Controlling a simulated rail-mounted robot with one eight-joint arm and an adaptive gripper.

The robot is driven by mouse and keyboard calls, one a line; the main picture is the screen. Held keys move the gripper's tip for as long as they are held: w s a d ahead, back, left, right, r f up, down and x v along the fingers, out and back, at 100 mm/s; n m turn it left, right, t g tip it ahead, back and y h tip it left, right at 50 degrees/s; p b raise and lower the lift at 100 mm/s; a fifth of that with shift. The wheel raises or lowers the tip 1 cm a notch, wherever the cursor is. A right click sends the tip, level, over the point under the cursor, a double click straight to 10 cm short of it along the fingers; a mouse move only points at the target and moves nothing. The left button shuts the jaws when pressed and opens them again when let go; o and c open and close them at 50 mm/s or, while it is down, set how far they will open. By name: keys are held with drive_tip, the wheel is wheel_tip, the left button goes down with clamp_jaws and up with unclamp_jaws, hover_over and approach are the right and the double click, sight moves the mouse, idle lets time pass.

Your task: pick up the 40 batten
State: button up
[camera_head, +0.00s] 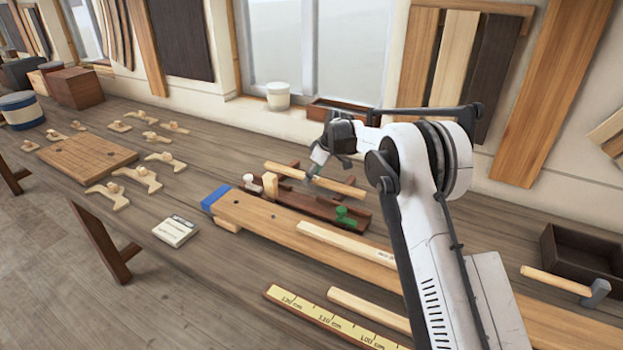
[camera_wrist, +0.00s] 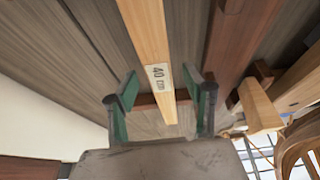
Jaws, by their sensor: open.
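The 40 batten is a pale wooden strip with a white "40 mm" label; it runs lengthwise between my fingers in the wrist view (camera_wrist: 150,40). In the head view the pale batten (camera_head: 340,187) lies across a dark reddish-brown wooden rack (camera_head: 300,203) on the bench. My gripper (camera_head: 314,172) is at the middle of this batten, pointing down at it. In the wrist view my gripper (camera_wrist: 163,88) is open, with one green-padded finger on each side of the batten and gaps showing. Whether the fingertips reach fully past its sides is unclear.
A yellow ruler (camera_head: 325,320) is near the front. A hammer (camera_head: 565,283) and dark box (camera_head: 580,255) are right.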

drive_tip(key=shift+f, duration=0.15)
drive_tip(key=shift+c, duration=0.4)
clamp_jaws()
